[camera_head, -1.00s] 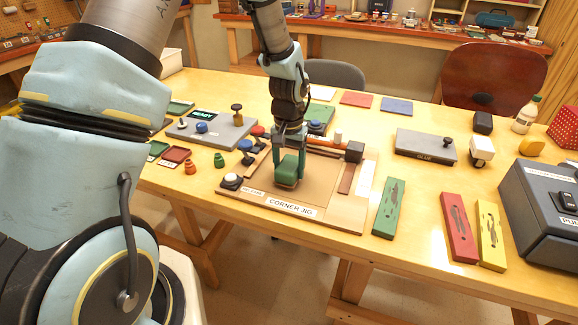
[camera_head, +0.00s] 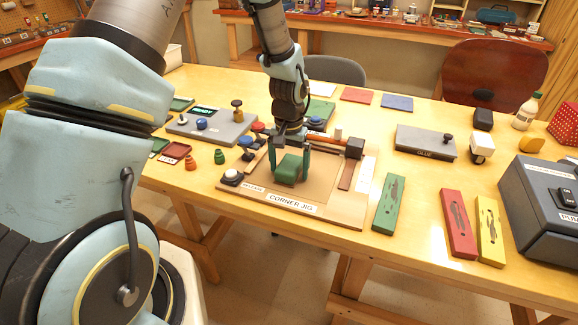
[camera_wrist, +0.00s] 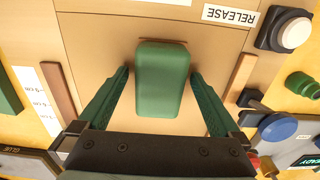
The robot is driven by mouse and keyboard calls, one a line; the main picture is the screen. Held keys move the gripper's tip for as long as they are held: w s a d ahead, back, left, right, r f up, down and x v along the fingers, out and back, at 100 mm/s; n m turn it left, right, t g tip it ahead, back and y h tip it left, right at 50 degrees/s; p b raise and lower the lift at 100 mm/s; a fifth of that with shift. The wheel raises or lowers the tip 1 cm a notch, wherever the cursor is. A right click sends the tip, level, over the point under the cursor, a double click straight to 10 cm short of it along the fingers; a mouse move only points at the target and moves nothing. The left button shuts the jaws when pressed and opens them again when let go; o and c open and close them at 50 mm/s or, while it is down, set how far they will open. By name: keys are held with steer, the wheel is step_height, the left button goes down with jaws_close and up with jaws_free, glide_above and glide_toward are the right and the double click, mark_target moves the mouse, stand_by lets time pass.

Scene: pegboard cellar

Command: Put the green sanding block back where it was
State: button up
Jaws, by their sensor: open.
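In the wrist view a gap shows between the block and each finger of my gripper (camera_wrist: 160,88). The bed under the block is hidden.
A RELEASE button (camera_head: 232,177) is at the jig's left corner. A dark clamp block (camera_head: 354,148) is at its back right. Green (camera_head: 389,205), red (camera_head: 459,224) and yellow (camera_head: 490,233) trays lie to the right. A grey glue plate (camera_head: 425,142) lies behind them.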

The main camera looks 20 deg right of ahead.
mark_target(289, 164)
step_height(289, 164, up, 12)
steer(key=b, duration=0.4)
steer(key=s+a+n, duration=0.2)
steer(key=a+n, duration=0.1)
steer(key=a, duration=1.2)
steer(key=s+a+n+t, duration=0.1)
steer(key=a+n, duration=0.3)
steer(key=a, duration=1.1)
steer(key=shift+s+r+t, duration=0.3)
steer(key=shift+s+r, duration=0.05)
steer(key=shift+s, duration=0.1)
